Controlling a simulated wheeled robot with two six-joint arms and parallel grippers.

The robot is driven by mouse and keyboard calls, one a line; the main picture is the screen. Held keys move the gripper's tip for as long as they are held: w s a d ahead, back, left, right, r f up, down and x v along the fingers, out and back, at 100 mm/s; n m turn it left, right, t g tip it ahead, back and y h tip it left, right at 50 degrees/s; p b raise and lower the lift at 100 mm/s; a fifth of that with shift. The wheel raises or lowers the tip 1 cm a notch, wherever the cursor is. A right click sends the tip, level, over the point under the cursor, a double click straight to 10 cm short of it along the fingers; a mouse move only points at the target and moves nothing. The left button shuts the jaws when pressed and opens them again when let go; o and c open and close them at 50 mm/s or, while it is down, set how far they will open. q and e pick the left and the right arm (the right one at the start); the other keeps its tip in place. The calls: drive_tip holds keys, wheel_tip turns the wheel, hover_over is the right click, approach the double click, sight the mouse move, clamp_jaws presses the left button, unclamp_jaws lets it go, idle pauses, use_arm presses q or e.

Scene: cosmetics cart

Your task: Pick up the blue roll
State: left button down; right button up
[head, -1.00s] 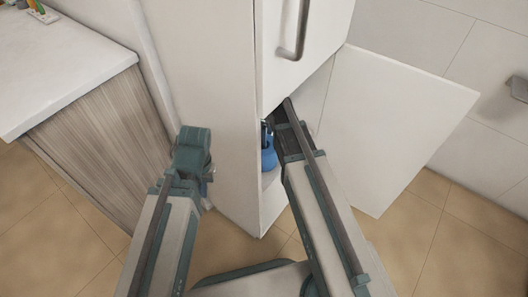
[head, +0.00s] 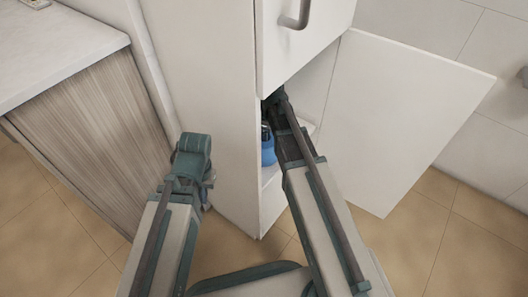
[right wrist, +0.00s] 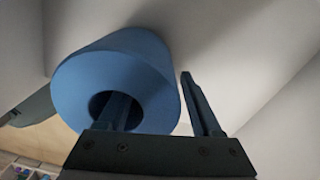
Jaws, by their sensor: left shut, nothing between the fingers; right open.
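The blue roll (right wrist: 120,80) fills the upper left of the right wrist view, its open core facing the camera. My right gripper (right wrist: 153,85) is open. Its left finger shows within the core opening and its right finger is outside the roll, so the roll's wall lies between them. I cannot tell whether either finger touches it. In the head view the right arm reaches into the open cabinet, and its gripper is hidden there. A blue object (head: 267,152) shows beside that arm, partly hidden. My left gripper (head: 207,189) is shut and empty, outside the cabinet.
The cabinet (head: 208,110) has a closed upper door (head: 300,45) and an open lower door (head: 405,115) swung to the right. A counter (head: 60,50) stands at the left. The tiled floor is open on both sides.

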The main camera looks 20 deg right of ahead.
use_arm(q)
drive_tip(key=shift+f, duration=0.25)
use_arm(e)
drive_tip(key=shift+f, duration=0.25)
clamp_jaws()
